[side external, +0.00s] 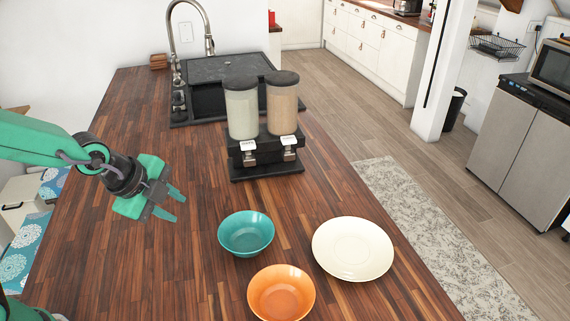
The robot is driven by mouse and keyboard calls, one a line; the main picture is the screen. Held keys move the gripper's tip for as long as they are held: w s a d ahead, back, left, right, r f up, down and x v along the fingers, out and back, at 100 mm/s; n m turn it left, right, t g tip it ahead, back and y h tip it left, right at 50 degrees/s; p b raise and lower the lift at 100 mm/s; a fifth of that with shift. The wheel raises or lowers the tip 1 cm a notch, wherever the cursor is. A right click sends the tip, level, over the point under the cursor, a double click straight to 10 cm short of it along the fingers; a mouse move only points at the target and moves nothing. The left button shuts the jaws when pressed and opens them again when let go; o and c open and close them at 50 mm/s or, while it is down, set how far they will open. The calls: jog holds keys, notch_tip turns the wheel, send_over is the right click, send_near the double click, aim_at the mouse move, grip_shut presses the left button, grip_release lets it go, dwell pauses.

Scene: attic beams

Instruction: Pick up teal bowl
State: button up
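The teal bowl (246,236) stands upright on the wooden counter, near the middle of the side external view. It looks empty. My gripper (178,206) is to the left of the bowl and above the counter, apart from the bowl. Its two teal fingers are spread with a gap between them and nothing in the gap. The fingers point right, toward the bowl's side of the counter.
An orange bowl (281,295) stands just in front of the teal bowl. A cream plate (353,248) lies to the right. A two-canister dispenser (265,155) stands behind, with a dark sink (215,95) farther back. The wooden counter (120,270) is clear at the left.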

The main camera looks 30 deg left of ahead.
aim_at(220, 238)
jog(key=w+d+f+m, duration=0.2)
jog(key=d+f+m, duration=0.2)
jog(key=f+m, duration=0.3)
jog(key=shift+w+d+m+h, duration=0.15)
jog(key=shift+d+m+h, duration=0.2)
jog(key=shift+m, duration=0.65)
jog(key=shift+f, duration=0.1)
jog(key=shift+x, duration=1.2)
jog(key=shift+w+f, duration=0.1)
jog(key=shift+w, duration=0.05)
jog(key=shift+x, duration=2.4)
jog(key=shift+w+a, duration=0.1)
jog(key=shift+w, duration=0.05)
grip_shut()
